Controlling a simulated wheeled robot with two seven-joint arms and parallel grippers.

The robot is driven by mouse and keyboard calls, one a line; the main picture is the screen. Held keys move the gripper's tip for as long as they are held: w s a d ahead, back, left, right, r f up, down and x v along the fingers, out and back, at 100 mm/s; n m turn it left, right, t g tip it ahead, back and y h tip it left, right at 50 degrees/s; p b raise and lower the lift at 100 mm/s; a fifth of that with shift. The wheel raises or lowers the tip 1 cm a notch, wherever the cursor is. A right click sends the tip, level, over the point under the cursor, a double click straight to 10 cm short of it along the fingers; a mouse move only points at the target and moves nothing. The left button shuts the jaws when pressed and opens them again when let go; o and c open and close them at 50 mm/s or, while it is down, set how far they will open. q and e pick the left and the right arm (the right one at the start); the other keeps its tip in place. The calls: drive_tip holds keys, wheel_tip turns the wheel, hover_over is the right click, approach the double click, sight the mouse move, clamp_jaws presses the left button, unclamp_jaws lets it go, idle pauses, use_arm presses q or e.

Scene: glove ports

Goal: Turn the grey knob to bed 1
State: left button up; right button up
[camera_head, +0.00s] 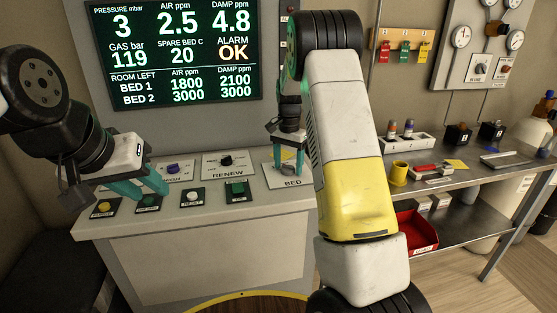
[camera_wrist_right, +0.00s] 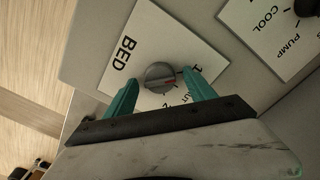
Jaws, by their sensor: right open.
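The grey knob (camera_wrist_right: 158,77) sits on the white BED plate (camera_wrist_right: 120,70) in the right wrist view. A red mark on it points right, towards the printed labels by the right finger, where a "1" shows. My right gripper (camera_wrist_right: 160,79) is open, its teal fingers on either side of the knob, with a gap visible on both sides. In the head view, my right gripper (camera_head: 287,160) is over the BED plate (camera_head: 292,183) and the knob is hidden. My left gripper (camera_head: 156,196) appears open and empty above the console's left part.
The console (camera_head: 205,222) carries a RENEW knob (camera_head: 227,160), a purple knob (camera_head: 173,168) and a front row of buttons. The screen (camera_head: 175,50) above reads ALARM OK. A workbench (camera_head: 450,182) with small items stands to the right.

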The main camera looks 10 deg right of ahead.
sight(288, 166)
wheel_tip(288, 166, up, 7)
drive_tip(key=shift+f, duration=0.1)
drive_tip(key=shift+r, duration=0.5)
drive_tip(key=shift+s+r, duration=0.1)
drive_tip(key=shift+r, duration=0.05)
drive_tip(key=s+a+r+n+t+y, duration=0.2)
drive_tip(key=s+r+n+t, duration=0.15)
drive_tip(key=s+r, duration=0.95)
drive_tip(key=s+a+f+n+t, duration=0.1)
drive_tip(key=s+n, duration=0.1)
drive_tip(key=s, duration=0.8)
drive_tip(key=s+a+f+n+t, duration=0.1)
drive_tip(key=s+n, duration=0.2)
drive_tip(key=s, duration=0.6)
drive_tip(key=shift+s+a+f+t, duration=0.3)
drive_tip(key=shift+s+f+t, duration=0.05)
drive_tip(key=shift+s+f, duration=0.05)
